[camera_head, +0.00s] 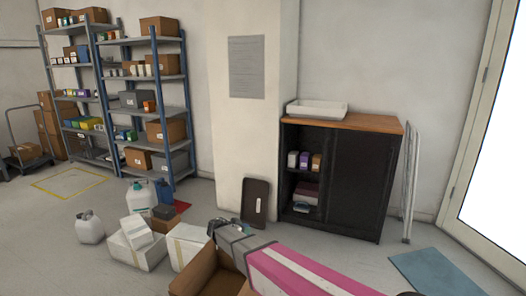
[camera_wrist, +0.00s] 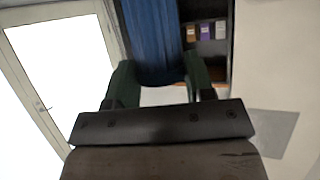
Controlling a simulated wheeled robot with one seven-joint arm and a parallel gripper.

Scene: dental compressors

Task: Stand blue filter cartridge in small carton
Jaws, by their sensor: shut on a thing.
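The blue filter cartridge (camera_wrist: 152,35) shows in the wrist view as a ridged blue cylinder between the green fingers of my gripper (camera_wrist: 160,73). The fingers are shut on it, and its far end runs out of the top of the picture. In the head view my gripper (camera_head: 228,228) is at the bottom middle, at the end of my grey and pink arm; I cannot make out the cartridge clearly there. An open brown carton (camera_head: 196,277) stands below my gripper at the bottom edge. My arm and the picture edge hide part of it, and its inside is mostly hidden.
White boxes (camera_head: 137,250) stand left of the carton, with white jugs (camera_head: 90,228) and a blue container (camera_head: 164,192) behind. A black cabinet (camera_head: 333,185) with a white tray (camera_head: 317,109) on top stands at the back. Loaded shelves (camera_head: 145,101) are at left. Floor right of the cabinet is mostly clear.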

